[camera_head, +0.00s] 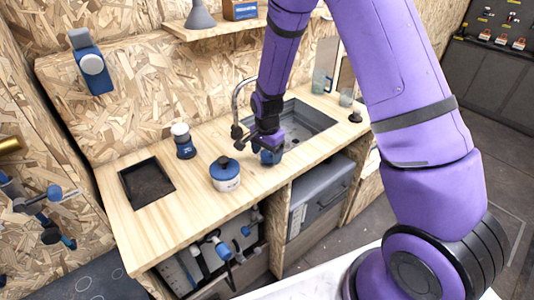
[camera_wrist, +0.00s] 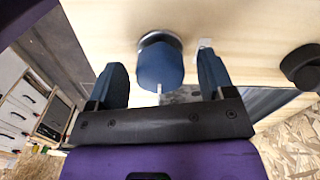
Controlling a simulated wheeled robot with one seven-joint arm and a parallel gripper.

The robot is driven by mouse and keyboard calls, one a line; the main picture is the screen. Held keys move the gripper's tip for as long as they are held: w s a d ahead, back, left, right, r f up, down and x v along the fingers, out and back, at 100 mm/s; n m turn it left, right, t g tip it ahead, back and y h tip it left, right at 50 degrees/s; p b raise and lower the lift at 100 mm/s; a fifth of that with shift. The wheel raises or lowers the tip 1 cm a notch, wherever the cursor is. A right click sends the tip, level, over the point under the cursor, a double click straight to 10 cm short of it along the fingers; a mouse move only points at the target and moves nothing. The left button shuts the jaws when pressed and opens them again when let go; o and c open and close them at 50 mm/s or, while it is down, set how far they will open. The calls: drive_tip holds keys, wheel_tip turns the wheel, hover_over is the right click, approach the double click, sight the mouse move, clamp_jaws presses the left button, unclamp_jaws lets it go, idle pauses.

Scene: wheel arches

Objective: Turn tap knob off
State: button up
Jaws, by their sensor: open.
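The blue tap knob (camera_wrist: 160,66) with a round metal base shows in the wrist view, standing out from the wooden counter. My gripper (camera_wrist: 159,60) is open, with one finger on each side of the knob and a visible gap to both. In the head view my gripper (camera_head: 269,152) is low over the counter at the front edge of the sink, and hides most of the knob there. The metal tap (camera_head: 236,98) curves up behind my gripper, left of the sink (camera_head: 308,118).
On the wooden counter (camera_head: 215,206) stand a blue-lidded jar (camera_head: 225,176) and a dark blue, white-topped container (camera_head: 183,141). A dark square recess (camera_head: 147,184) lies to the left. Glasses (camera_head: 346,97) stand behind the sink. A shelf (camera_head: 210,30) is above.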

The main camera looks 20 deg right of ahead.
drive_tip(key=shift+f, duration=0.2)
drive_tip(key=c, duration=0.9)
